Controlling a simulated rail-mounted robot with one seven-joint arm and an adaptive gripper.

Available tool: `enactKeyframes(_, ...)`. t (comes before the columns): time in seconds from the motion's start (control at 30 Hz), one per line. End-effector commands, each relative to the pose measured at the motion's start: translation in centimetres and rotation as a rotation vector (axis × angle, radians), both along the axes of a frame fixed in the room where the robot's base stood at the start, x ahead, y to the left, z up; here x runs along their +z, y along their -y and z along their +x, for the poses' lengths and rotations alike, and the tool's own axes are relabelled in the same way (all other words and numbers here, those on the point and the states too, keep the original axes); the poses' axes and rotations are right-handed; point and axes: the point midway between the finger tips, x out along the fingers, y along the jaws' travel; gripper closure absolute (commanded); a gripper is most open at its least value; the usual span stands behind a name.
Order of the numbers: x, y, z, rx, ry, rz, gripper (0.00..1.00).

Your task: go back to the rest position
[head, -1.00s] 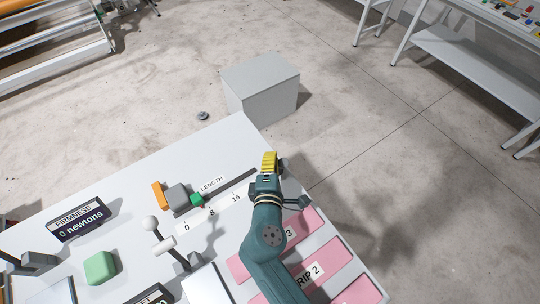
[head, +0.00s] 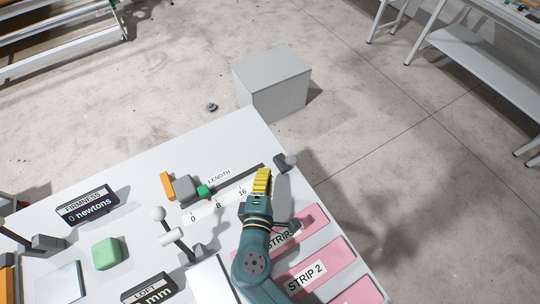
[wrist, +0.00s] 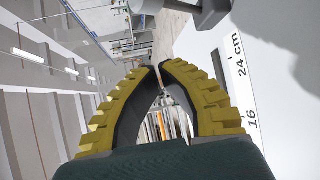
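My gripper (head: 262,180) has yellow ribbed fingers on a dark green arm. In the head view it is above the grey table (head: 140,172), near the right end of the length scale. In the wrist view the two curved fingers (wrist: 160,66) meet or nearly meet at their tips, with nothing seen between them. The length scale (wrist: 243,85) and a grey fixture (wrist: 205,10) show beside and beyond the fingers.
The length rail has a green piece (head: 204,191) and a round knob (head: 291,159) at its far end. A white-knobbed lever (head: 158,213), firmness display (head: 88,206), green block (head: 107,253) and pink strips (head: 318,272) surround the arm. A grey box (head: 270,82) stands on the floor.

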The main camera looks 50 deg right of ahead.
Motion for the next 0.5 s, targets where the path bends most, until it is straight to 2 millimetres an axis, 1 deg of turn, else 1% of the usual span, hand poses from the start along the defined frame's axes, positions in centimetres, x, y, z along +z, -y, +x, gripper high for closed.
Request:
enactKeyframes(0.03,-0.3,-0.54,-0.29,0.003,-0.002,-0.001,1.0)
enactKeyframes(0.13,-0.51,-1.02,-0.64,0.0,-0.002,-0.001,1.0)
enactKeyframes(0.5,-0.49,-1.1,-0.67,0.0,0.001,-0.001,1.0)
